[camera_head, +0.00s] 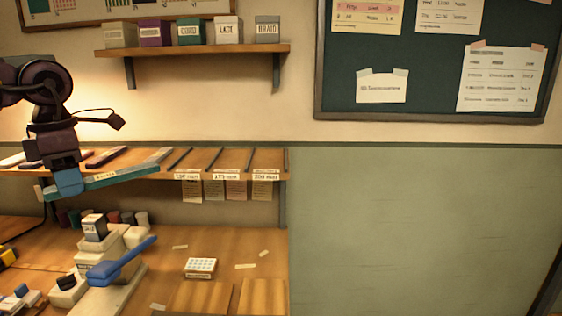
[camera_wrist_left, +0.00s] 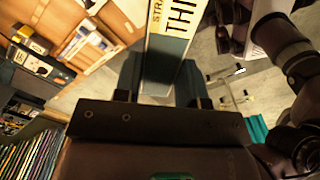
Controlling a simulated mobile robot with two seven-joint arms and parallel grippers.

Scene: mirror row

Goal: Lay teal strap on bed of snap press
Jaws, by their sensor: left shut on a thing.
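The teal strap (camera_head: 125,179) is a long flat piece held a little tilted in front of the wall shelf, its right end higher. My left gripper (camera_head: 68,184) is shut on it near its left end. In the left wrist view the strap (camera_wrist_left: 166,48) runs away between the fingers, with a white lettered label along it. The snap press, with a blue lever (camera_head: 122,262) and a pale base (camera_head: 110,297), stands on the bench below. The lever hides part of its bed. My right gripper is not seen.
The wall shelf (camera_head: 225,173) carries dark dividers and size labels, close behind the strap. A small labelled box (camera_head: 94,227) stands on a pale block behind the lever. A white dotted block (camera_head: 200,267) sits on the bench to the right. An upper shelf (camera_head: 195,50) holds labelled boxes.

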